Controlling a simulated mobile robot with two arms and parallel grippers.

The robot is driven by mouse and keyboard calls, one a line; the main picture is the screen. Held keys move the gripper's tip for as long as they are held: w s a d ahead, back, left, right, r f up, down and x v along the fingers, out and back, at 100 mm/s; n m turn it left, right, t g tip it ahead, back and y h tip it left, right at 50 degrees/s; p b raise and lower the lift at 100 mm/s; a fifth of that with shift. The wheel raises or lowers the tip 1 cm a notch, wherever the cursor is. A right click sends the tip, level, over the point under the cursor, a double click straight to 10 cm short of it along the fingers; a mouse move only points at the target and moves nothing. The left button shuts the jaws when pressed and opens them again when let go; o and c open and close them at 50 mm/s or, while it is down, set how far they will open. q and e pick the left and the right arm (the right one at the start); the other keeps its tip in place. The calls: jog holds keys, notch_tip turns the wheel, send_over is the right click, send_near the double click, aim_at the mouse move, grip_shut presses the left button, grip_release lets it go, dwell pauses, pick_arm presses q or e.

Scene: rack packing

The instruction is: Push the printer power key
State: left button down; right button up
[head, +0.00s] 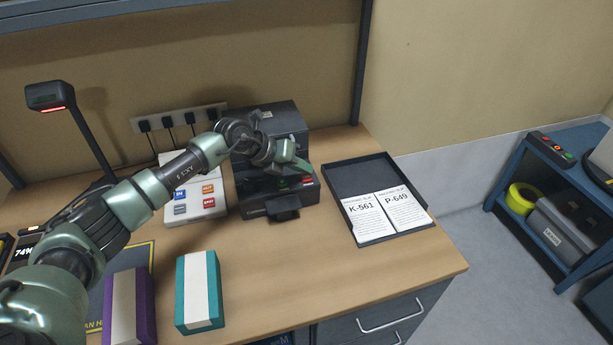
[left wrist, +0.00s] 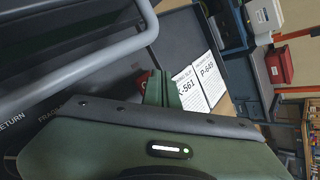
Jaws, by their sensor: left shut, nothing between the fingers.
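The black printer (head: 250,200) stands at the back of the desk, with a taller dark block behind and a small tray at its front. A small green light and a red key (head: 307,180) show on its front right. My left gripper (head: 302,165) is shut and empty, just above the printer's right part, close to the red key. I cannot tell whether it touches. In the left wrist view its shut green fingers (left wrist: 161,88) are beside dark printer casing, and a bit of red shows next to them. The right gripper is not in view.
A black tray (head: 345,178) with two packing slips lies right of the printer. A white panel with coloured labels (head: 208,203) is left of it. Teal (head: 183,300) and purple (head: 148,310) boxes lie in front. A scanner on a stand (head: 50,95) is at the left.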

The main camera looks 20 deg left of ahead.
aim_at(303, 178)
pick_arm(q)
jog(key=shift+f, duration=0.1)
dwell(0.4)
jog(key=shift+f, duration=0.35)
jog(key=shift+f+b, duration=0.1)
jog(key=shift+b, duration=0.25)
jog(key=shift+r+p, duration=0.5)
jog(key=shift+r, duration=0.2)
notch_tip(303, 178, up, 6)
jog(key=p, duration=0.4)
dwell(0.6)
